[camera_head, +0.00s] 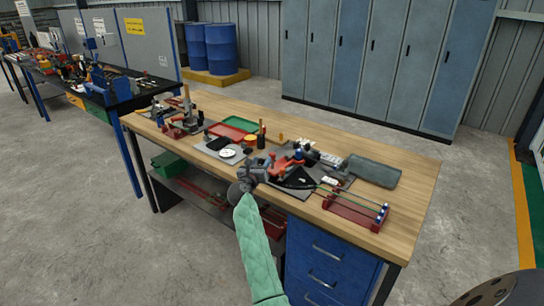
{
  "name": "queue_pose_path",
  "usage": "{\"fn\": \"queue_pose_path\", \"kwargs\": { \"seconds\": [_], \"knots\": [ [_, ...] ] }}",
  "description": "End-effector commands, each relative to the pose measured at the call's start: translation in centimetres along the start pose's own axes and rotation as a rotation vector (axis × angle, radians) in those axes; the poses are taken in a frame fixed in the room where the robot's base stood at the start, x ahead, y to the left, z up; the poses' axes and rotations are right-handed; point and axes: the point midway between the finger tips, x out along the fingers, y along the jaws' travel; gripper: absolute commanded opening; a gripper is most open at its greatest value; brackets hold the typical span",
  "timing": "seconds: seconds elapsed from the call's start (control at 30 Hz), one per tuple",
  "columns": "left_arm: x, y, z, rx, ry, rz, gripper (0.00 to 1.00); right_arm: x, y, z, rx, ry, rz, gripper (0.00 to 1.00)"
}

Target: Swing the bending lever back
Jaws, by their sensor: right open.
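A bender with a red bending lever (284,164) stands on a dark base plate (296,182) near the middle of the wooden bench. The lever is small in the picture, and its exact angle is hard to tell. My right gripper (264,165), on the arm in a green sleeve, is open just left of the lever. I cannot tell whether its fingers touch the lever. A thin green rod (345,194) runs from the bender to the right, over a red rack (356,212). My left gripper does not show.
The wooden bench (400,225) also carries a red tray (233,127), a grey mat (374,171) and a small vise-like tool (182,123) at left. Lockers (375,55) and blue drums (221,48) stand behind.

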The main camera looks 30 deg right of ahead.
Motion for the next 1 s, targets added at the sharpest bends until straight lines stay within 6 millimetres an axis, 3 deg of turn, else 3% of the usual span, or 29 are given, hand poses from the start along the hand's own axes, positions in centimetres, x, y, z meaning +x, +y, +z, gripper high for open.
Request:
{"fn": "queue_pose_path", "kwargs": {
  "seconds": [0.1, 0.37, 0.8, 1.0],
  "knots": [
    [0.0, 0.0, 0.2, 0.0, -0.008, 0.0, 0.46, -0.1, -1.1, -1.1, 0.106, 0.057, -0.064, 0.45],
    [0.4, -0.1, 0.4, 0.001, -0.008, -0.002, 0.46, 0.5, -1.4, -1.1, 0.175, 0.059, -0.076, 0.45],
    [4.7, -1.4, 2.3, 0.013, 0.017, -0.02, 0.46, 6.0, -1.7, -1.3, 0.171, 0.057, -0.075, 0.45],
    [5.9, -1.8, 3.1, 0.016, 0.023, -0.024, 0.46, 7.4, -1.9, -1.6, 0.171, 0.057, -0.075, 0.45]
  ]
}}
